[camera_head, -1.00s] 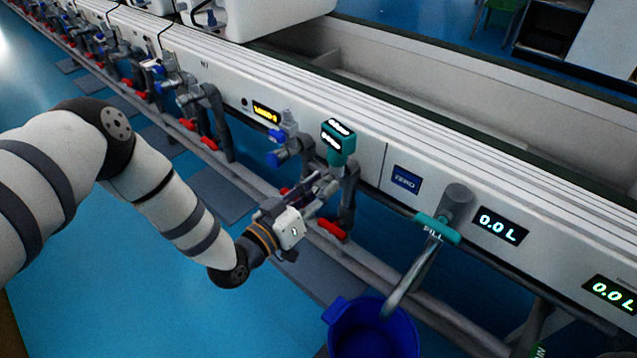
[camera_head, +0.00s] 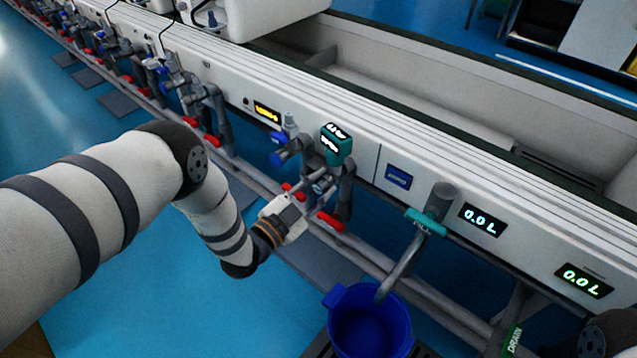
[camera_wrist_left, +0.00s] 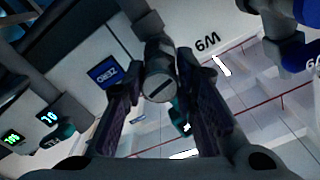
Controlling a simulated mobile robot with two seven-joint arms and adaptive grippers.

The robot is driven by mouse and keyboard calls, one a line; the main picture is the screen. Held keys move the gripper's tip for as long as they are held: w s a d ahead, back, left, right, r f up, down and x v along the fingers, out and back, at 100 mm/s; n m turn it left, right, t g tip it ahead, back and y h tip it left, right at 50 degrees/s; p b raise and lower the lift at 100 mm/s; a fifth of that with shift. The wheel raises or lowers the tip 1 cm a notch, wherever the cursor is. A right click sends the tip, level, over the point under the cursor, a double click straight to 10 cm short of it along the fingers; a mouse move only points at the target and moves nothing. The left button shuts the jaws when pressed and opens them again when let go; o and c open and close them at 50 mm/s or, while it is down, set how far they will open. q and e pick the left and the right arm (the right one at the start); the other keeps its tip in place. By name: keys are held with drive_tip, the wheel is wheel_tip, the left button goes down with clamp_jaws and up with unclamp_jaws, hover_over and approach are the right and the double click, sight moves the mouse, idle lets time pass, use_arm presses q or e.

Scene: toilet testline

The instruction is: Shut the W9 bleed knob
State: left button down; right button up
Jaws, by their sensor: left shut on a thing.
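The W9 bleed knob (camera_wrist_left: 160,88) is a small round grey knob with a dark line across its face. In the left wrist view it sits between the two dark fingers of my left gripper (camera_wrist_left: 160,78), beneath a grey pipe body. The W9 lettering (camera_wrist_left: 208,43) is on the white panel beside it. In the head view my left gripper (camera_head: 317,188) is at the pipework under the teal display box (camera_head: 336,146), shut on the knob; the knob itself is too small and covered to make out there. The line on its face runs slantwise in the wrist view.
A blue valve handle (camera_head: 278,160) sits left of the teal box, and red handles (camera_head: 330,221) lie along the lower rail. A blue ZERO plate (camera_head: 398,178), a teal FILL spout (camera_head: 426,222) and a blue bucket (camera_head: 368,325) are to the right. Open blue floor lies in front.

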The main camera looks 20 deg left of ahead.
use_arm(q)
drive_tip(key=shift+m+p, duration=0.35)
drive_tip(key=shift+m, duration=0.85)
drive_tip(key=c, duration=1.3)
unclamp_jaws()
drive_tip(key=v, duration=1.2)
